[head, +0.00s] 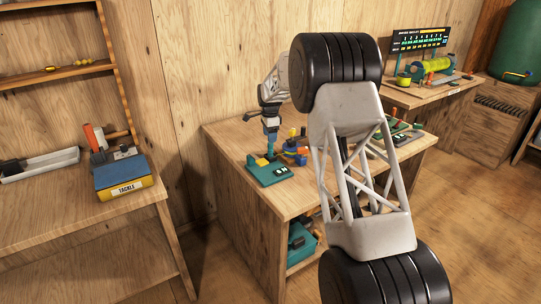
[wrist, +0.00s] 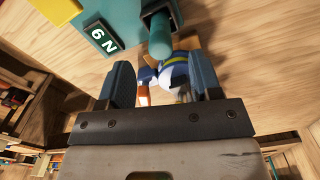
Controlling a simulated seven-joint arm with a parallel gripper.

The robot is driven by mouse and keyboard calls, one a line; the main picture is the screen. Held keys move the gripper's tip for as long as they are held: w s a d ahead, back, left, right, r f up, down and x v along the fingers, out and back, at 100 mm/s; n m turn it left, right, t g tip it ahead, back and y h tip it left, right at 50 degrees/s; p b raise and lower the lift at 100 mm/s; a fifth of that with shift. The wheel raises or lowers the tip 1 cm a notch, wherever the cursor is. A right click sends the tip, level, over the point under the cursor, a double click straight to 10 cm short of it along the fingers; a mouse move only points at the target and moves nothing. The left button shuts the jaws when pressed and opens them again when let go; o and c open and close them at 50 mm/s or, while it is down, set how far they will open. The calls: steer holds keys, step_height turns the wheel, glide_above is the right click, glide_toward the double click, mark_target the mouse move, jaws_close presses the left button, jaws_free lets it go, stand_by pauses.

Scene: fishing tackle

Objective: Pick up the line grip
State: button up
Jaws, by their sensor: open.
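My gripper (wrist: 160,72) is open, with its two dark blue-grey fingers apart. In the head view my gripper (head: 270,132) points down over the wooden bench. Close to it stands a teal block (head: 259,176) with a dark label and a yellow patch; the wrist view shows its teal body (wrist: 128,14) and a "6 N" label. A rounded teal rod (wrist: 160,36) extends from the block toward the space between the fingers. A blue part with a yellow band (wrist: 176,72) shows beyond the fingers. I cannot tell which piece is the line grip.
Several small coloured items (head: 296,152) sit just right of the teal block on the bench (head: 335,190). My arm hides part of the bench. A tackle box (head: 122,178) is on the left table. A yellow-green reel (head: 431,66) is on the back-right table.

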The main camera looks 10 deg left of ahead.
mark_target(271, 147)
steer(key=shift+f, duration=0.9)
steer(key=shift+w+d+f, duration=0.1)
steer(key=shift+d+f, duration=0.05)
steer(key=shift+f, duration=2.45)
jaws_close()
steer(key=shift+r, duration=0.15)
